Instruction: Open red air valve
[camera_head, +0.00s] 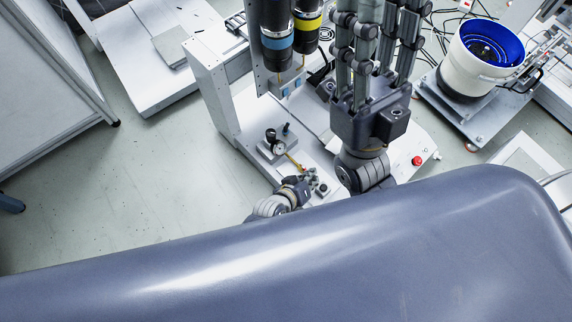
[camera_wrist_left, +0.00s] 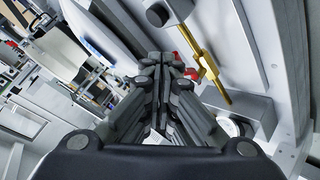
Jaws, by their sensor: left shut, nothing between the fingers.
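In the left wrist view, the red valve handle (camera_wrist_left: 191,72) shows in part beside the fingertips of my left gripper (camera_wrist_left: 163,62). The fingers are shut and empty and hide part of the handle. I cannot tell whether they touch it. A brass pipe (camera_wrist_left: 212,75) runs just right of the handle, with a gauge (camera_wrist_left: 157,15) near its top. My right gripper (camera_head: 378,45) is open and empty, right of the gauge.
Two hanging screwdrivers, with a blue band (camera_head: 277,40) and a yellow band (camera_head: 307,22), are close left of my right gripper. A red button (camera_head: 417,160) is on the base to the right. A white bowl feeder (camera_head: 480,55) stands farther right. Floor at left is clear.

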